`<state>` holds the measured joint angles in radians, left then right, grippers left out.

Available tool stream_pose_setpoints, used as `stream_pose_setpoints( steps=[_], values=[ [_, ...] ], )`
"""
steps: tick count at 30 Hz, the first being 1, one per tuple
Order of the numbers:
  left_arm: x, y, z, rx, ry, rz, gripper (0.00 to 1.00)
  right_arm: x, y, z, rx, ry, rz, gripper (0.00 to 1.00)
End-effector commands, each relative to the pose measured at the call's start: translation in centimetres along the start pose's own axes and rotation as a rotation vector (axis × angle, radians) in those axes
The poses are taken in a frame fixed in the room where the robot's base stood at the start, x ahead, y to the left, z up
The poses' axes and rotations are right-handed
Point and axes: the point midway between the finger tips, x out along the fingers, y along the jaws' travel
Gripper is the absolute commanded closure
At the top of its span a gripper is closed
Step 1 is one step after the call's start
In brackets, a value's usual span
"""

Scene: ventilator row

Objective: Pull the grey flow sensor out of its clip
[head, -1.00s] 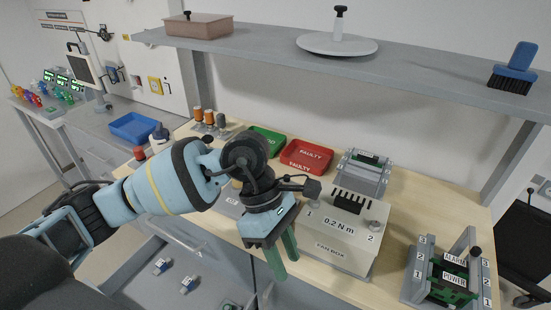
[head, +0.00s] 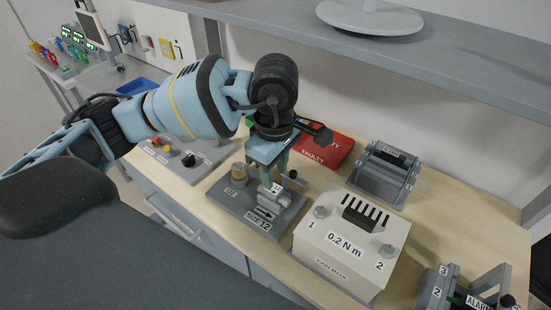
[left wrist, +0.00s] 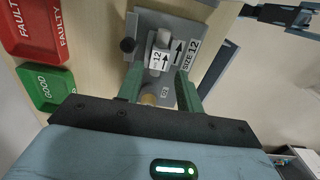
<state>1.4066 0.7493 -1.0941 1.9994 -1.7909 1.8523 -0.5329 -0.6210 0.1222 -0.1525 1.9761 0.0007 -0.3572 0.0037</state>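The grey flow sensor (head: 272,197), a small block with white "12" and arrow labels, sits on a dark grey board (head: 240,205) marked "SIZE 12". It also shows in the left wrist view (left wrist: 161,55). My left gripper (head: 270,172) points down just above the sensor. In the left wrist view its green fingers (left wrist: 158,80) are apart, one to each side of the sensor's near end, with no clear contact. The clip is mostly hidden under the sensor and cannot be made out. My right gripper is in neither view.
A black knob (head: 293,174) and a brass cylinder (head: 238,171) stand on the board close to the fingers. The fan box (head: 335,267) is just right of it. A red "FAULTY" tray (head: 325,150) lies behind, and a grey rack (head: 384,174) stands at back right.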

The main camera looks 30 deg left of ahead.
Motion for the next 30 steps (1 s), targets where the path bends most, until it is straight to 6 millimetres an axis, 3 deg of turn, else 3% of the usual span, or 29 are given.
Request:
stream_pose_setpoints(
  steps=[10, 23, 30],
  values=[
    [4.5, -0.1, 0.0, -0.001, 0.000, -0.003, 0.64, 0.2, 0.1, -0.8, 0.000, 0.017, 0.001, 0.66],
    [5.3, 0.0, 0.0, 0.000, -0.001, -0.001, 0.64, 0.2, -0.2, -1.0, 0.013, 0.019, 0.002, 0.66],
    [5.3, 0.0, 0.0, 0.000, -0.001, -0.001, 0.95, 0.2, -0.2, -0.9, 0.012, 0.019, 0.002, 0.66]
  ],
)
